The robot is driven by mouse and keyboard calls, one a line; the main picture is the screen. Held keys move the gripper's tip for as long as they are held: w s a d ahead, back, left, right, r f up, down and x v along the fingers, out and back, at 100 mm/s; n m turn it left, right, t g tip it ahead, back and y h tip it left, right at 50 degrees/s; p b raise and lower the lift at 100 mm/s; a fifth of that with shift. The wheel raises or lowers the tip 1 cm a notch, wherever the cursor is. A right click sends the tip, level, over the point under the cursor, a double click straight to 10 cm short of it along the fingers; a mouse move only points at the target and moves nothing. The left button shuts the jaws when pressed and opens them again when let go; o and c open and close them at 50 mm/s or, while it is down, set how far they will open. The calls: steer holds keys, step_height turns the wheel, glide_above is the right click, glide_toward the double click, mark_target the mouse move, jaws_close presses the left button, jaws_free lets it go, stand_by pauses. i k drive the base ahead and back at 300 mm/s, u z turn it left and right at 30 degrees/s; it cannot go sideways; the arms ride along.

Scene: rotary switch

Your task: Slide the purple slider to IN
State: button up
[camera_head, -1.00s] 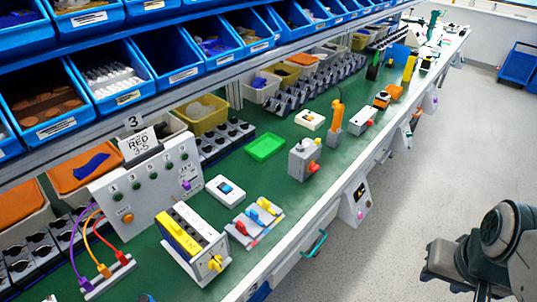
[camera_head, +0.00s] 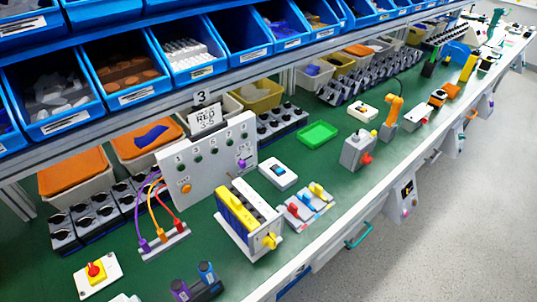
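A small purple part (camera_head: 242,163) sticks out at the right side of an upright grey panel (camera_head: 210,172) on the green bench. It may be the slider, but the lettering beside it is too small to read. Another purple piece (camera_head: 181,290) sits beside a blue one on a dark block at the bottom edge, partly cut off. I cannot tell which purple part is the slider, or its position. My gripper is out of view.
A yellow-and-white module (camera_head: 250,222) stands in front of the panel. A cable block (camera_head: 165,243) and a red-and-yellow button box (camera_head: 97,275) are to the left. Blue bins (camera_head: 130,75) overhang the back. The grey floor (camera_head: 440,240) at right is clear.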

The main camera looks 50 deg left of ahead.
mark_target(243, 163)
steer(key=k, duration=0.6)
steer(key=u, duration=1.05)
steer(key=i, duration=1)
